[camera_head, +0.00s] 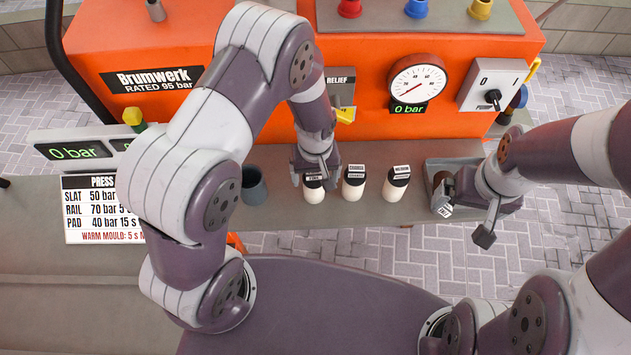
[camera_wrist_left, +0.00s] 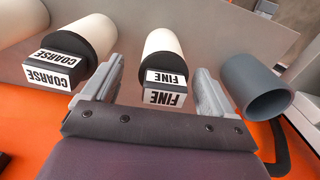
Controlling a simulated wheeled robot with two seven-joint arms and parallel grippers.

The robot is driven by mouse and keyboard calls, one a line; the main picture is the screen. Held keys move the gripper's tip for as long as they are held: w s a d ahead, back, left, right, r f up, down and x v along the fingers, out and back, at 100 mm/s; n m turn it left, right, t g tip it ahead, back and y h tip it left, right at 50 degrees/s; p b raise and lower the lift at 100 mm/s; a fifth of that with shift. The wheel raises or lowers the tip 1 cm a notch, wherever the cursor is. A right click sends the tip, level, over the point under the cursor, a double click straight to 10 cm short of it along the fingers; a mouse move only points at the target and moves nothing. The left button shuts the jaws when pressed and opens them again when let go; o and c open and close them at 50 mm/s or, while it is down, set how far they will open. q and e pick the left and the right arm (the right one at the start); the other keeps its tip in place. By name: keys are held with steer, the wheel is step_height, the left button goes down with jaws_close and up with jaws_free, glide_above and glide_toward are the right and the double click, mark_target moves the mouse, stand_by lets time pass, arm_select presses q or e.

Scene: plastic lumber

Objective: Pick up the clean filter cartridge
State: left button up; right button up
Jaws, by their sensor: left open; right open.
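Three white cartridges with black caps stand in a row on the grey ledge: fine (camera_head: 313,196), coarse (camera_head: 353,189) and one whose label appears to read medium (camera_head: 396,190). My left gripper (camera_head: 314,178) is open at the fine cartridge. In the left wrist view the fine cartridge (camera_wrist_left: 164,50) lies between the open fingers, with a gap on each side, and the coarse cartridge (camera_wrist_left: 90,38) is outside them. A brown cartridge (camera_head: 439,183) with a label is at the grey tray (camera_head: 455,164). My right gripper (camera_head: 466,218) is open beside it; contact is unclear.
A grey cup (camera_head: 254,186) stands left of the fine cartridge; it also shows in the left wrist view (camera_wrist_left: 261,98). The orange machine (camera_head: 360,80) rises behind the ledge, with a gauge (camera_head: 417,80) reading 0 bar. A sign (camera_head: 95,210) lists press settings.

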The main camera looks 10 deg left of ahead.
arm_select(q)
steer(key=shift+a+f, duration=0.1)
steer(key=shift+f, duration=0.65)
steer(key=shift+a+f, duration=0.25)
steer(key=shift+f, duration=0.15)
steer(key=shift+d, duration=0.15)
steer(key=c, duration=0.9)
jaws_close()
step_height(320, 180, up, 8)
steer(key=shift+r+b, duration=0.25)
steer(key=shift+b, duration=0.3)
step_height(320, 180, up, 3)
steer(key=shift+p, duration=0.6)
step_height(320, 180, up, 3)
steer(key=p, duration=0.3)
arm_select(e)
steer(key=r, duration=0.3)
steer(key=shift+a+r, duration=0.25)
steer(key=shift+r, duration=0.1)
